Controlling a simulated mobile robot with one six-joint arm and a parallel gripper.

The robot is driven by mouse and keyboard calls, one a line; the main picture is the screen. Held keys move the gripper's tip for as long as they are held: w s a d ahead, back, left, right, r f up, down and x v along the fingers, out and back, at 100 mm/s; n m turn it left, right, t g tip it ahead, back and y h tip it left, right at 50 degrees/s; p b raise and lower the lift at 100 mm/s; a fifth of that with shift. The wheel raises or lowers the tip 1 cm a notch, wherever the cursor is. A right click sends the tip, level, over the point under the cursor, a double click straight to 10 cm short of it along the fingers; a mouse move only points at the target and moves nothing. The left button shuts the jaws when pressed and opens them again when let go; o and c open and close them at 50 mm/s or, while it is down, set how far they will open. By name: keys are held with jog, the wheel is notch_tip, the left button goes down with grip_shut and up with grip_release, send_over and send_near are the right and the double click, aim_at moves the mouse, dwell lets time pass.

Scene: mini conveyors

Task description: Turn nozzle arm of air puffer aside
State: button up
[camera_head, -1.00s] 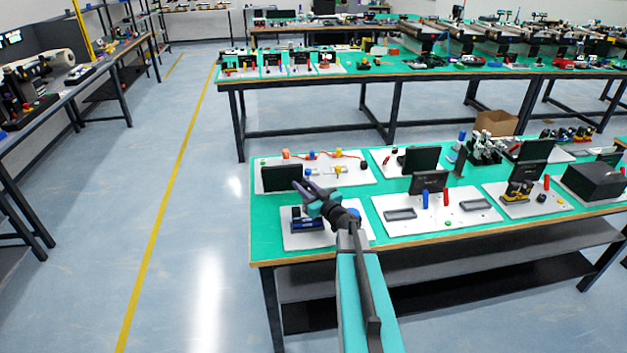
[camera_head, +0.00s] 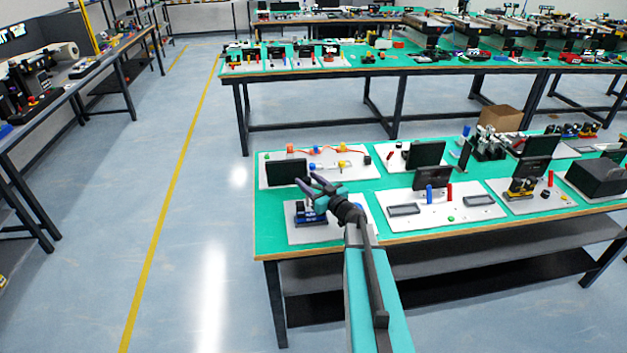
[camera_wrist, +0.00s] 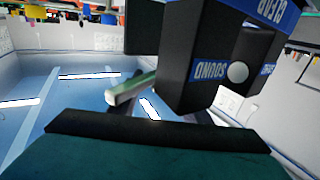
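My gripper (camera_head: 311,184) is in the head view above the left end of the near green table. Its two fingers look spread, with nothing seen between them. Below it is a white board (camera_head: 300,236) with a dark blue and black device, partly hidden by my gripper. Behind it, another white board (camera_head: 350,173) carries a red hose and small orange, blue and yellow fittings. I cannot tell which device is the air puffer, and no nozzle arm is clearly seen.
A black upright panel (camera_head: 286,171) stands left of my gripper. To the right, a white board (camera_head: 462,211) holds trays and blue and red cylinders, with dark panels behind. The floor left of the table is clear.

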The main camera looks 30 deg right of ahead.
jog(key=shift+w+a, duration=0.1)
jog(key=s+d+b, duration=0.1)
jog(key=s+b, duration=0.3)
jog(key=s, duration=0.9)
jog(key=shift+s+d, duration=0.25)
jog(key=shift+s, duration=0.15)
